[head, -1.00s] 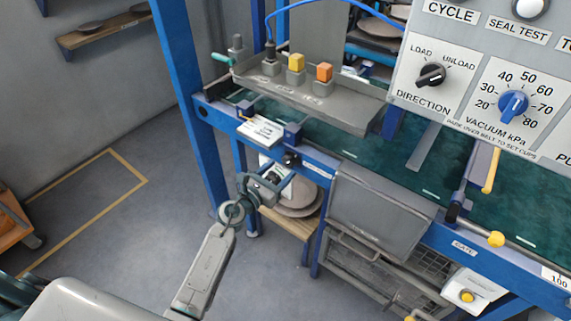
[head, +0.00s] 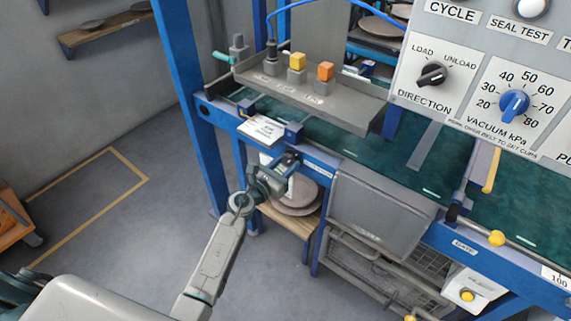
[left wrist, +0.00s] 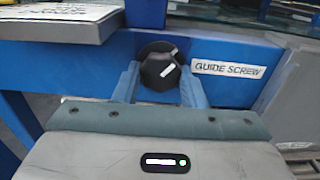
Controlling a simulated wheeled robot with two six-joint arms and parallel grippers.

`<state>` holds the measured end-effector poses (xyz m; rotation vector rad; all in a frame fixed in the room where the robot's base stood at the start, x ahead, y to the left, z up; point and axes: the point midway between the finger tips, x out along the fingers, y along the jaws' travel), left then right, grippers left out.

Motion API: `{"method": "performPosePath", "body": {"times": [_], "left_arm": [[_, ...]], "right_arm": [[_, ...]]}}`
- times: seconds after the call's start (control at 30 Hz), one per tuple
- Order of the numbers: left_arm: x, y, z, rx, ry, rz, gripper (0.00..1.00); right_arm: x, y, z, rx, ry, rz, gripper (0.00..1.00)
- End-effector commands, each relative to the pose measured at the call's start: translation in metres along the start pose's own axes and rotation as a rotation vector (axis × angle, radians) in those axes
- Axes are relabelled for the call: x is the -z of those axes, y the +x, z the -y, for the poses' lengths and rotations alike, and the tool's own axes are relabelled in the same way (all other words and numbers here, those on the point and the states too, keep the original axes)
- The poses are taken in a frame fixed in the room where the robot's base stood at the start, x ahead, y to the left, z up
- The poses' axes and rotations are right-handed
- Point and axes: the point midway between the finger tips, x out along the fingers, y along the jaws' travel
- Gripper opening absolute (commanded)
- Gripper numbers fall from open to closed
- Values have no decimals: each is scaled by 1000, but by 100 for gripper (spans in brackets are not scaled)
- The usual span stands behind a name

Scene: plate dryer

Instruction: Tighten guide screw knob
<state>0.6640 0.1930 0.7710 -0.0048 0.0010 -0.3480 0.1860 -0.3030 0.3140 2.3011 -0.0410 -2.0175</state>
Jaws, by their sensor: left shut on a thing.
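The guide screw knob (left wrist: 160,72) is black and faceted with a white mark, on the blue frame rail beside the "GUIDE SCREW" label (left wrist: 228,69). In the left wrist view it sits between the two blue fingers of my left gripper (left wrist: 160,88), which is shut on it. In the head view my left gripper (head: 284,166) reaches the front rail below the small white card, and its fingers hide most of the knob. My right gripper is not in view.
A control panel (head: 480,80) with dials hangs at the upper right. A grey tray with coloured buttons (head: 310,92) stands above the green belt (head: 440,182). A grey cover (head: 378,215) is right of my gripper. Round plates (head: 296,197) lie on a shelf below.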

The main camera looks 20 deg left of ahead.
Motion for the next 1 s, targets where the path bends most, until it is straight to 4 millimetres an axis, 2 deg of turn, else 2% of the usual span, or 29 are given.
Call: {"method": "performPosePath", "body": {"times": [0.13,0.27,0.47,0.7,1.0], "left_arm": [[-1,0,0,0,-32,0,15],[-2,0,0,0,-90,-1,15],[-3,0,0,0,-240,-1,15],[-3,0,1,-1,-467,-2,15],[-4,0,2,0,-752,-2,15]], "right_arm": [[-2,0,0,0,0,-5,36],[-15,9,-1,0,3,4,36],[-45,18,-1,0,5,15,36],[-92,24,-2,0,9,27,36],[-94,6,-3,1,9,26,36]]}}
